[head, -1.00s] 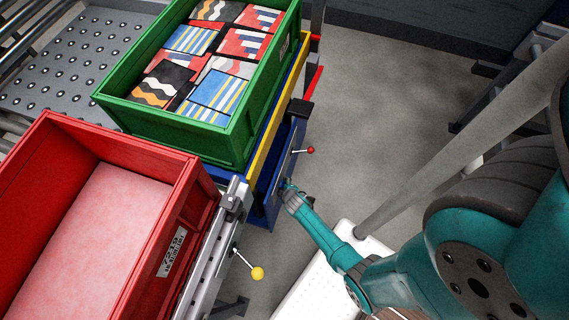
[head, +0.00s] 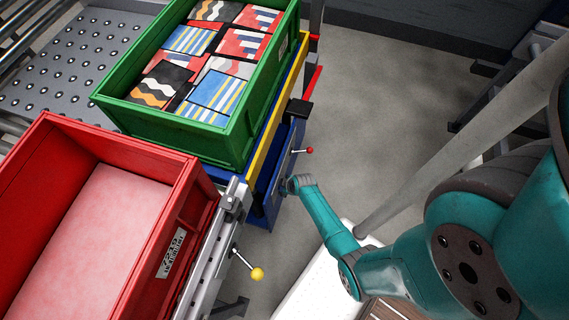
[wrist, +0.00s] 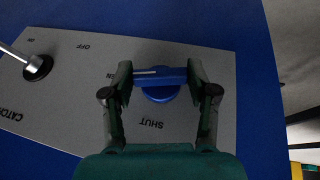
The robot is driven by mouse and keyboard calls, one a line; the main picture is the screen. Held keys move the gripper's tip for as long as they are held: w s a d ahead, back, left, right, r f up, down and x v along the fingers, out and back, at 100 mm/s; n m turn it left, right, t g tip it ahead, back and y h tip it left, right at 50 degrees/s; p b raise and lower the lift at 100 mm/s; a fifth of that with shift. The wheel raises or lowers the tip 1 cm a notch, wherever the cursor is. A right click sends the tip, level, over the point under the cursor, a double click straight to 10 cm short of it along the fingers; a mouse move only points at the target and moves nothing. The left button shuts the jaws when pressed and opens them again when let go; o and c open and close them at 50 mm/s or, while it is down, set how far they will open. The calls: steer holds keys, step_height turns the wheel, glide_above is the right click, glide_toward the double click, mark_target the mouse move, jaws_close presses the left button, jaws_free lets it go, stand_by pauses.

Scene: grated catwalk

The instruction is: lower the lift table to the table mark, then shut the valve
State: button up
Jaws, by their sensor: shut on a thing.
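The lift table (head: 263,150) has a yellow edge over a blue body and bears a green crate of patterned packets. I cannot make out the table mark. The valve (wrist: 160,94) is a blue knob with a white line on its bar, on a grey panel of the blue body. The bar lies crosswise, its white line toward the partly hidden lettering at left; "SHUT" is printed below the knob. My gripper (wrist: 159,80) has its fingers on both ends of the bar. In the head view my gripper's tip is mostly hidden against the blue panel.
A lever (wrist: 36,66) by "CATCH", "ON" and "OFF" is left of the valve; in the head view a red-ball lever (head: 309,150) sticks out. A red crate (head: 190,210) stands left, by a yellow-ball lever (head: 257,273). Grey floor (head: 390,100) is free at right.

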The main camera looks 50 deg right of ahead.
steer(key=o, duration=1.2)
steer(key=shift+c, duration=0.2)
steer(key=shift+r, duration=0.15)
steer(key=v, duration=1.1)
steer(key=shift+r, duration=0.35)
steer(key=shift+s+a, duration=0.15)
steer(key=shift+s, duration=0.05)
steer(key=s+a+r+m+t+h, duration=0.2)
steer(key=s+a+r+m+t, duration=0.15)
steer(key=s+a+r, duration=0.9)
steer(key=s+a+r+t+y, duration=0.1)
steer(key=s+a+r+t, duration=0.1)
steer(key=r, duration=1.1)
steer(key=s+a+r+m+t+y, duration=0.1)
steer(key=s+a+r+t, duration=0.2)
steer(key=r, duration=1)
steer(key=s+t, duration=0.1)
steer(key=s, duration=0.1)
steer(key=shift+s+a+r+y, duration=0.2)
steer(key=shift+s+a+y, duration=0.1)
steer(key=shift+y, duration=0.1)
